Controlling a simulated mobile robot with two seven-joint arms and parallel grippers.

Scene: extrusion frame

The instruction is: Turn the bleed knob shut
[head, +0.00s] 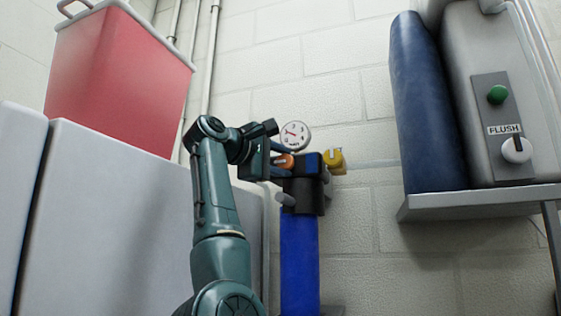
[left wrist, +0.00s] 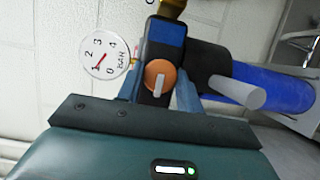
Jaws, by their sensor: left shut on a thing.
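An orange knob (head: 285,161) with a pale bar sits on the dark head of a blue cylinder (head: 299,262). I see no label naming it the bleed knob. In the left wrist view the orange knob (left wrist: 161,74) shows its bar pointing down the picture. My left gripper (head: 283,163) is shut on the orange knob, with a blue finger on either side in the left wrist view (left wrist: 164,82). A yellow knob (head: 334,161) sits at the head's right side. A round gauge (left wrist: 104,54) marked BAR has its red needle near 1. My right gripper is not in view.
A red container (head: 120,75) stands on a pale cabinet (head: 110,215) at left. At right a shelf (head: 478,201) holds a dark blue cylinder (head: 425,110) and a grey unit with a FLUSH knob (head: 516,150) and green button (head: 497,94). A grey stub (left wrist: 237,92) juts beside the orange knob.

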